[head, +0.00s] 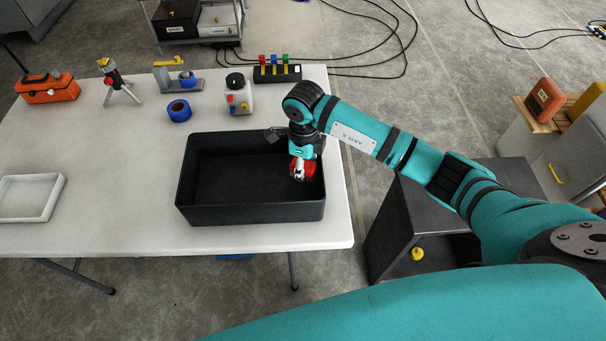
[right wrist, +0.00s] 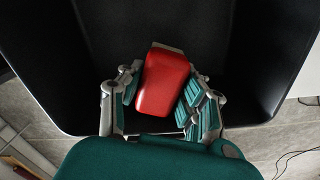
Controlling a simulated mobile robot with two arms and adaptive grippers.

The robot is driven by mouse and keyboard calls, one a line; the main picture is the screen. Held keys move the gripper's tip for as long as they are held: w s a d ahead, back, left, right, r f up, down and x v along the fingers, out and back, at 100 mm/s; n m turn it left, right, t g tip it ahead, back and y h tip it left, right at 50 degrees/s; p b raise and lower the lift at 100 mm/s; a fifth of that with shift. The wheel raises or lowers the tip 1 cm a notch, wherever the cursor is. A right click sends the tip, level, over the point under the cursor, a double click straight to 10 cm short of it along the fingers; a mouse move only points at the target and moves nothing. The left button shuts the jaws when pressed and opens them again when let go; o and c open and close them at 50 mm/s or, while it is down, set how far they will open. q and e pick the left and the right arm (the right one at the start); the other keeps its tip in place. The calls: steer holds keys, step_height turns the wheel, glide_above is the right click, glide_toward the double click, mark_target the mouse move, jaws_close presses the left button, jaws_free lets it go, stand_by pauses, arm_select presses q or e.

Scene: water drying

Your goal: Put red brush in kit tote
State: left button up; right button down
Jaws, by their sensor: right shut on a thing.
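The red brush (right wrist: 163,82) is held between the fingers of my right gripper (right wrist: 160,105). In the head view the brush (head: 309,167) shows only as a small red part at the fingertips of my right gripper (head: 300,176). The black kit tote (head: 250,214) stands on the white table, and its inside looks empty. My right gripper and the brush are over the right part of the tote's opening. I cannot tell how high the brush is above the tote floor. My left gripper is not in view.
Behind the tote stand a white bottle (head: 238,96), a blue tape roll (head: 179,110) and a dark holder with coloured pieces (head: 277,73). An orange toolbox (head: 48,88) and a white tray (head: 29,198) are at the left.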

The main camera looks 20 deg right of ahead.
mark_target(304, 184)
step_height(304, 184, down, 4)
steer(key=shift+f, duration=0.55)
steer(key=c, duration=0.9)
jaws_free()
steer(key=shift+r, duration=0.1)
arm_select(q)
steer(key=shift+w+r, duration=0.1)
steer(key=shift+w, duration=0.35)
